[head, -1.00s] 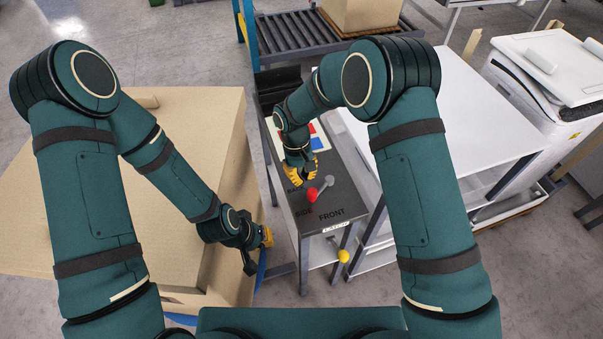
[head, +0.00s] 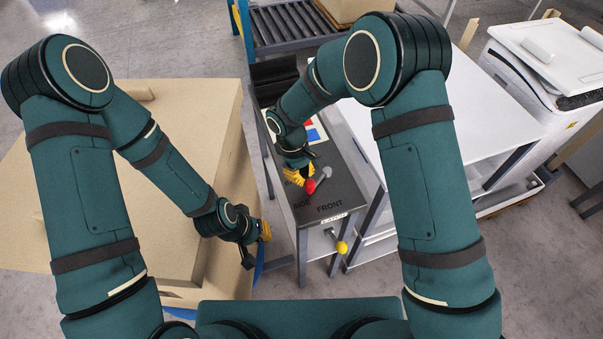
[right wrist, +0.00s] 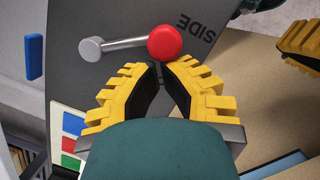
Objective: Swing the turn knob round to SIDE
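The turn knob is a red ball (head: 310,186) on a grey lever from a grey pivot (head: 326,171), on a dark panel top (head: 342,190). The lever points toward the lower left, its ball just above the printed word SIDE (head: 301,204). FRONT (head: 330,208) is printed to the right; another label is partly hidden by my gripper. My right gripper (head: 299,178) is at the ball's upper left. In the right wrist view its yellow fingertips (right wrist: 159,66) are together, close beside the red ball (right wrist: 165,42), not around it; contact is unclear. My left gripper (head: 265,231) is by the carton's edge.
A large cardboard box (head: 190,200) stands left of the panel. A white table (head: 455,125) and a printer (head: 550,65) are to the right. A yellow ball (head: 341,248) sticks out below the panel's front edge. A roller conveyor (head: 285,27) is behind.

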